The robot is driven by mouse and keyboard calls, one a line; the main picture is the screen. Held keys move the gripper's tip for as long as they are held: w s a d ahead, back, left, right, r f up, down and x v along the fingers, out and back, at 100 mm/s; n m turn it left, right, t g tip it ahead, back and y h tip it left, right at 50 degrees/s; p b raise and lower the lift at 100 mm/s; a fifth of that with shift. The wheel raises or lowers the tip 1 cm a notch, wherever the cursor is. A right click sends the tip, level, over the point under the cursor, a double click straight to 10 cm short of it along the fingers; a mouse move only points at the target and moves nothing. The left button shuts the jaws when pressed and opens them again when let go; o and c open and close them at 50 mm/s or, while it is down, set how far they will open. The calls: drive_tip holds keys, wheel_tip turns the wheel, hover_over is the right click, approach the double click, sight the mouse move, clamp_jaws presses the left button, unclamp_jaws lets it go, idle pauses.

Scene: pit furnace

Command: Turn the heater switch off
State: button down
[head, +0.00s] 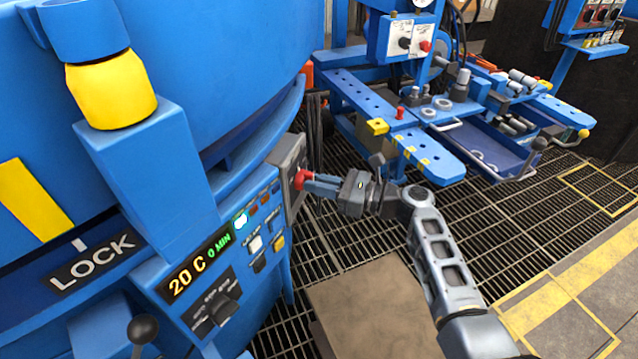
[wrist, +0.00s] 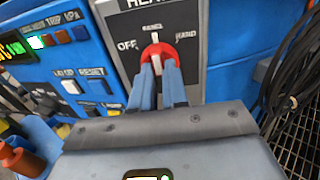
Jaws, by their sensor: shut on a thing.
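The heater switch is a red knob (wrist: 157,48) on a grey plate (wrist: 190,18) with a partly cut-off heading at its top. OFF stands to the left of the knob, HAND to the right, and a small word above. A white mark at the knob's top points about straight up, toward the middle word. My gripper (wrist: 158,68) is shut on the knob, with its blue fingers at the lower part, hiding some of it. In the head view, the red knob (head: 299,179) shows on the side of a grey box, with my gripper (head: 308,182) reaching it from the right.
The furnace control panel (head: 190,290) reads 20 C and 0 MIN, left of the switch box. In the wrist view, black cables (wrist: 298,65) hang at the right. A blue workbench (head: 385,120) stands behind. A brown platform (head: 375,310) lies below my arm.

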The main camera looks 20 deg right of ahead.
drive_tip(key=shift+n+b, duration=2.2)
drive_tip(key=shift+n, duration=2.8)
drive_tip(key=c, duration=1.1)
unclamp_jaws()
drive_tip(key=shift+c, duration=0.2)
drive_tip(key=p+v, duration=0.1)
drive_tip(key=v, duration=0.6)
drive_tip(key=shift+s+d, duration=0.25)
drive_tip(key=shift+d, duration=0.05)
